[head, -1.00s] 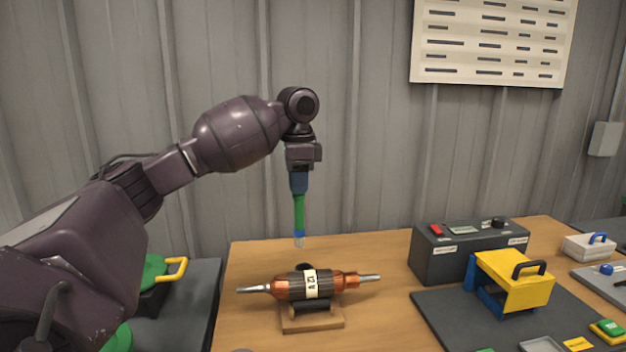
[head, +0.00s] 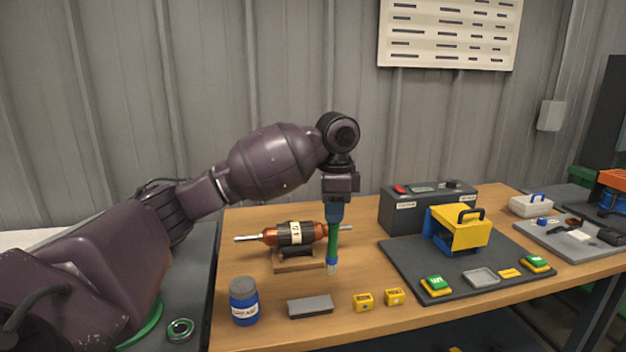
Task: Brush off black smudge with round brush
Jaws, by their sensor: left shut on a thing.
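My left gripper (head: 334,212) points down and is shut on the round brush (head: 333,243), which has a green handle, a blue band and a pale tip. The brush hangs upright, its tip low over the table, in front of the right end of the rotor (head: 293,234). The rotor has copper windings, a dark core with a white label and a steel shaft. It lies level on a wooden stand (head: 297,264). The brush hides part of the rotor's right end. I cannot make out the black smudge clearly. My right gripper is not in view.
A blue jar (head: 243,302), a grey block (head: 310,307) and two yellow blocks (head: 363,302) stand along the table's front. A dark control box (head: 428,205) and a yellow-and-blue fixture (head: 460,228) on a dark mat (head: 400,258) are to the right.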

